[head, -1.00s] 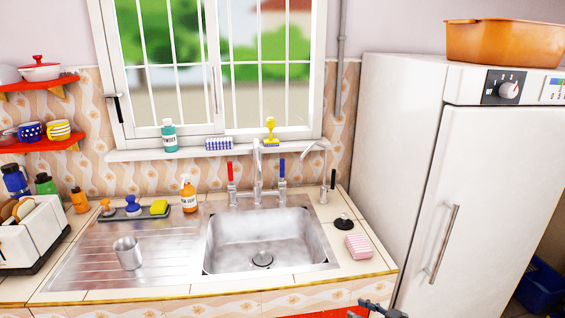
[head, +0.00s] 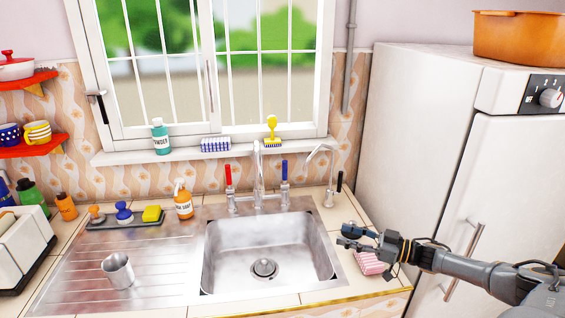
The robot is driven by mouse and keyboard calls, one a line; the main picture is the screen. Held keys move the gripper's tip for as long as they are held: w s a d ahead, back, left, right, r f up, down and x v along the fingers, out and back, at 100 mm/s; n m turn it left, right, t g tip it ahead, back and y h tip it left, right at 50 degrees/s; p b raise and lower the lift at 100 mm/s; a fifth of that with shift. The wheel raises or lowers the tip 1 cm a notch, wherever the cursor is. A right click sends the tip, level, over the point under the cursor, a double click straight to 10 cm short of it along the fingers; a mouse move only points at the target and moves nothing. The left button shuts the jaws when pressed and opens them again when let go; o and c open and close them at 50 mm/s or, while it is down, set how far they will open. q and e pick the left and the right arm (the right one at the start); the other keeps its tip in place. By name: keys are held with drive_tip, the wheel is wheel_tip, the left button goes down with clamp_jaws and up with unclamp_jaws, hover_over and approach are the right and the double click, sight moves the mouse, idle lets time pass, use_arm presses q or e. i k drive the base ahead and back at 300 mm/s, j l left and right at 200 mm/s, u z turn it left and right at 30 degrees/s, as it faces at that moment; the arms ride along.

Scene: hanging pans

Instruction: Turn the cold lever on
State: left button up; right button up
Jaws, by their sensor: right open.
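The cold lever (head: 284,171) has a blue handle and stands upright on the right side of the tap (head: 258,178). The red hot lever (head: 228,176) stands upright on the left side of the tap. My right gripper (head: 345,236) is open and empty over the counter at the right edge of the sink. It is to the right of the blue lever, nearer to me and clear of it. My left gripper is not in view.
The steel sink (head: 214,285) lies below the tap. A second slim tap with a black handle (head: 339,182) stands at the right. A pink sponge (head: 369,263) lies partly behind my right gripper. The white fridge (head: 410,140) bounds the right side. A metal cup (head: 118,271) stands on the drainer.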

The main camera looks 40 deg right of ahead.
sight(284, 185)
drive_tip(key=i+l, duration=0.8)
drive_tip(key=i, duration=0.15)
